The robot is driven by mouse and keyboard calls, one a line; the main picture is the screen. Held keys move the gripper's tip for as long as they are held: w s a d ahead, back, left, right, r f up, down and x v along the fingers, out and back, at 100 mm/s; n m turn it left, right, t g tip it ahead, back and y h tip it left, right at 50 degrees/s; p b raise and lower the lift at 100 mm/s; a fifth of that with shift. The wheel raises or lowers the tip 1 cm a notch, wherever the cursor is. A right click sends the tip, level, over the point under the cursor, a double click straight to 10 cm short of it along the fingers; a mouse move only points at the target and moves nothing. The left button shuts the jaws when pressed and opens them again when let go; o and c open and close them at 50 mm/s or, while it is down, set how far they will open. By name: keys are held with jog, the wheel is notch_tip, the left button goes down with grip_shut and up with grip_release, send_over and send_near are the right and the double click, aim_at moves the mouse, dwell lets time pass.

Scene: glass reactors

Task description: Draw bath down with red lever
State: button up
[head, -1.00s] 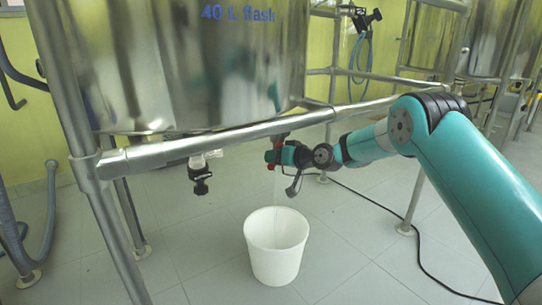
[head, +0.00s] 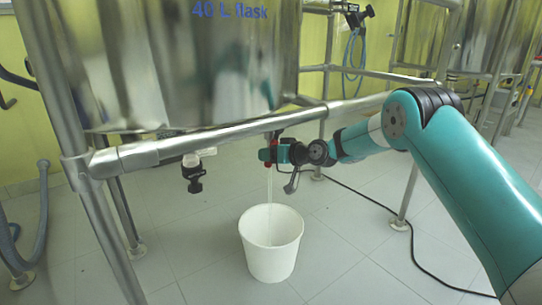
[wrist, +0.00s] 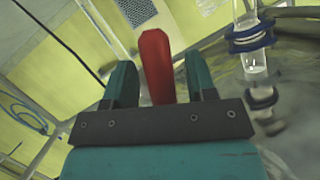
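My gripper (head: 268,155) is under the steel bath vessel (head: 180,60) marked "40 L flask", at its drain. The red lever (wrist: 155,65) stands between my two fingers in the wrist view, close to the left finger, with a gap to the right finger. My gripper (wrist: 163,82) is open around it. In the head view the lever is mostly hidden by the gripper. A thin pale stream (head: 269,190) falls from the drain into a white bucket (head: 271,250) on the floor.
A steel frame rail (head: 220,138) runs in front of the vessel, just above my gripper. A black-handled valve (head: 194,178) hangs to the left. A black cable (head: 385,210) crosses the tiled floor at right. Glass tubing (wrist: 252,55) with blue clamps stands right of the lever.

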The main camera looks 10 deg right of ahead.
jog(key=p+v, duration=0.4)
jog(key=v, duration=1.3)
jog(key=shift+s, duration=0.2)
jog(key=shift+r, duration=0.1)
